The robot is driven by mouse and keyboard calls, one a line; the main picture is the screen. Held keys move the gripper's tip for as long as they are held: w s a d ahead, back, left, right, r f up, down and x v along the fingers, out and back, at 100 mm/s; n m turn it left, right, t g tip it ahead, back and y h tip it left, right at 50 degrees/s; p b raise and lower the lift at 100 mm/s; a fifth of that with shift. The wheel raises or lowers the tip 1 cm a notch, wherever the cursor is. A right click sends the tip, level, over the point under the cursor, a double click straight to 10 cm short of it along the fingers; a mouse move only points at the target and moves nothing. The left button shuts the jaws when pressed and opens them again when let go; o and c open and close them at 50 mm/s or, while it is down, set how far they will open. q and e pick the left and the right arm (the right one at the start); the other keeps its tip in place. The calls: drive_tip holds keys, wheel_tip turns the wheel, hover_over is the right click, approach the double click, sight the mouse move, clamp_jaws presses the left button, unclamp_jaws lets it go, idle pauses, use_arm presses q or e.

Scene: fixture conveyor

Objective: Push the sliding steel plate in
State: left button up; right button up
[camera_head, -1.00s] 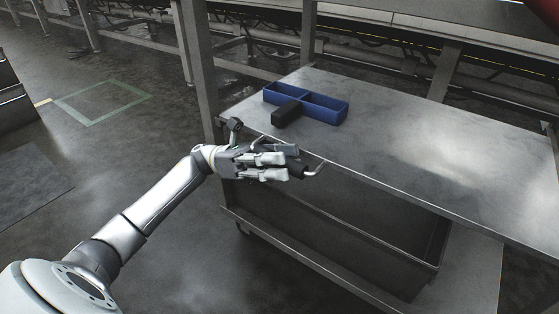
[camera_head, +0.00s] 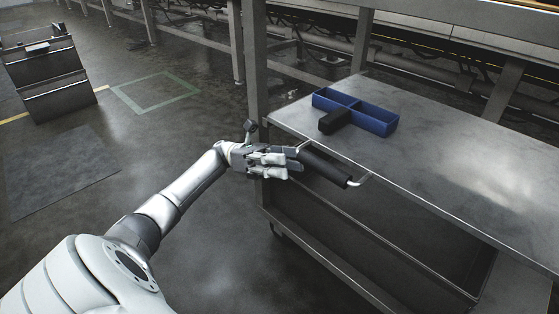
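The steel plate (camera_head: 437,142) is the flat grey top of a metal cart on the right. A black bar handle (camera_head: 326,167) with bent metal ends sits at its near edge. My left gripper (camera_head: 292,161) is at the left end of the handle, beside it. Most of the handle is uncovered. I cannot tell whether the fingers touch the handle or how far they are spread. My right gripper is out of view.
A blue two-compartment tray (camera_head: 378,124) and a black block (camera_head: 334,121) rest on the plate. A dark bin (camera_head: 400,240) is below it. A metal post (camera_head: 255,75) stands at the plate's left corner. The floor to the left is mostly clear.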

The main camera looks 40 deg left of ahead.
use_arm(q)
drive_tip(key=shift+v, duration=0.8)
